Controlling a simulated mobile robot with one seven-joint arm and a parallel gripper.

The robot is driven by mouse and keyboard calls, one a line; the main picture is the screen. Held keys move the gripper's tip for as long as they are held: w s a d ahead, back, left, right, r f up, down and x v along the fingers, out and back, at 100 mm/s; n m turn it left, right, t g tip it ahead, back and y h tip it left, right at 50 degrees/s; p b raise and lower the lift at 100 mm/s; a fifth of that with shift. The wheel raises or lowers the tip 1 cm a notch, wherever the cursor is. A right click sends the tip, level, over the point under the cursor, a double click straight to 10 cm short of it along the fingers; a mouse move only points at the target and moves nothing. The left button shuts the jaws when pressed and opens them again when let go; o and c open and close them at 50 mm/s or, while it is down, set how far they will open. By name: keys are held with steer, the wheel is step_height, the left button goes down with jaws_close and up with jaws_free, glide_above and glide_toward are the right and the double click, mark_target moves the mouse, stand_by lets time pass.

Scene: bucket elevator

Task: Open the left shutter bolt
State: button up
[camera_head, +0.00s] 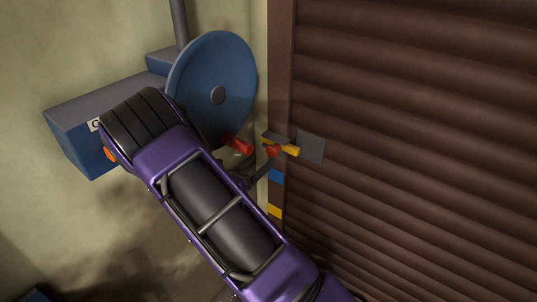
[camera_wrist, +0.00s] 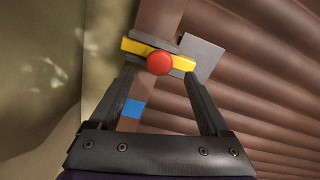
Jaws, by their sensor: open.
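The left shutter bolt is a yellow bar (camera_head: 290,149) with a red knob (camera_head: 272,151), on the brown frame post at the shutter's left edge. A grey plate (camera_head: 312,149) sits at its right. In the wrist view the yellow bar (camera_wrist: 133,46) lies across the post, and the round red knob (camera_wrist: 160,63) faces the camera. My gripper (camera_wrist: 163,75) is open, its two fingers apart with the knob between their tips in the picture. I cannot tell whether the fingers touch the bolt. In the head view my arm partly hides the gripper (camera_head: 256,172).
A blue wheel (camera_head: 213,75) with a red handle (camera_head: 237,144) stands left of the bolt, close to my arm. A blue box (camera_head: 72,135) is behind it. The brown slatted shutter (camera_head: 420,130) fills the right. Blue and yellow marks (camera_head: 275,210) are on the post below.

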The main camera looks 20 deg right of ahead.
mark_target(270, 152)
steer(key=x, duration=0.5)
steer(key=shift+a, duration=0.1)
jaws_close()
stand_by(0.3)
